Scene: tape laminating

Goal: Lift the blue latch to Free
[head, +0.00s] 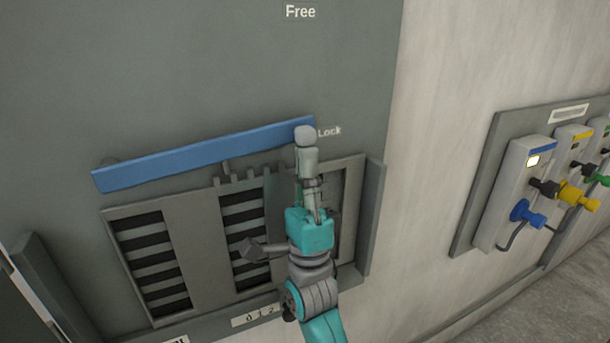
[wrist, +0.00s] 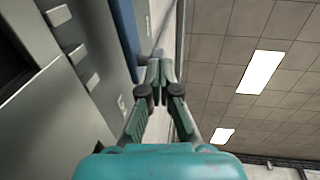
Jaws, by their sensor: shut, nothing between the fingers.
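The blue latch (head: 205,156) is a long flat bar on the grey panel, its right end higher than its left. Its right end is beside the "Lock" label (head: 329,132). The "Free" label (head: 300,12) is well above on the same panel. My gripper (head: 305,136) is shut and empty, pointing up, with its tips over the latch's right end in the head view. In the wrist view the shut fingertips (wrist: 160,68) are just right of the blue latch (wrist: 126,38). I cannot tell whether they touch it. The tips hide part of the latch's right end.
Below the latch is a vented grey frame (head: 190,205) with raised edges and small tabs. On the right wall is a plug board (head: 485,185) with blue, yellow and green connectors. The panel between the latch and "Free" looks clear.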

